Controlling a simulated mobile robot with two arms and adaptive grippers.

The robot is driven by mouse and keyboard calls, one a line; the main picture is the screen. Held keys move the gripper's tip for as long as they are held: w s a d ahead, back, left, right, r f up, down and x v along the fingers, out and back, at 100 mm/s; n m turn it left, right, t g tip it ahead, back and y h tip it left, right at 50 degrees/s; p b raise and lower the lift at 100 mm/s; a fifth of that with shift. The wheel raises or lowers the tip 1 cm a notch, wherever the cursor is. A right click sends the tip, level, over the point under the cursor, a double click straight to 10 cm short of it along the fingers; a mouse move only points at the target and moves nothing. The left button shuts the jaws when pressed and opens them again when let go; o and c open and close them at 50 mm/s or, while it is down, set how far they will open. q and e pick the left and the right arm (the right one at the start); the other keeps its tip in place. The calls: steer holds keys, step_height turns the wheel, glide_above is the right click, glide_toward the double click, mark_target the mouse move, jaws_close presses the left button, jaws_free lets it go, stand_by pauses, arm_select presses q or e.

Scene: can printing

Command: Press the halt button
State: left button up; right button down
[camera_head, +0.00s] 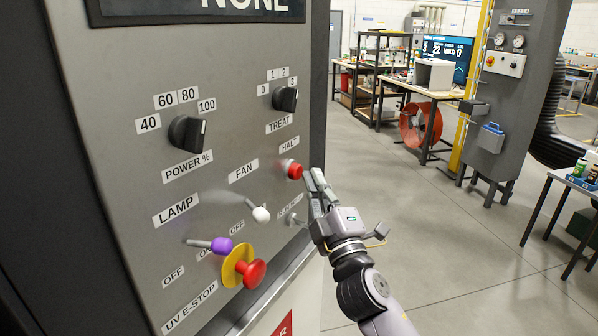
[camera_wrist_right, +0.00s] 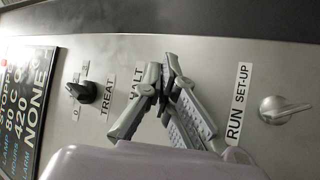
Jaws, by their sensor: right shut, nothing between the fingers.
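The halt button (camera_head: 294,171) is a red round push button on the grey control panel (camera_head: 120,90), below the HALT label (camera_head: 289,145). My right gripper (camera_head: 312,176) is shut and empty, its fingertips just right of the button in the head view. I cannot tell whether they touch it. In the right wrist view the closed fingers (camera_wrist_right: 170,68) point at the panel beside the HALT label (camera_wrist_right: 136,84), and the button is hidden behind them. My left gripper is not in view.
Close by on the panel are a red emergency stop (camera_head: 251,273) on a yellow plate, a purple-tipped lamp lever (camera_head: 221,245), a white-tipped fan lever (camera_head: 261,214), and a treat knob (camera_head: 285,99). A run/set-up switch (camera_wrist_right: 285,109) also sits near my fingers.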

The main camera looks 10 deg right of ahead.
steer(key=shift+s+d, duration=0.2)
steer(key=s+d, duration=0.1)
steer(key=d, duration=0.1)
steer(key=s+d, duration=0.1)
steer(key=s, duration=0.1)
steer(key=shift+s+d+p, duration=0.2)
steer(key=shift+d+p, duration=0.1)
steer(key=shift+d, duration=0.05)
stand_by(0.6)
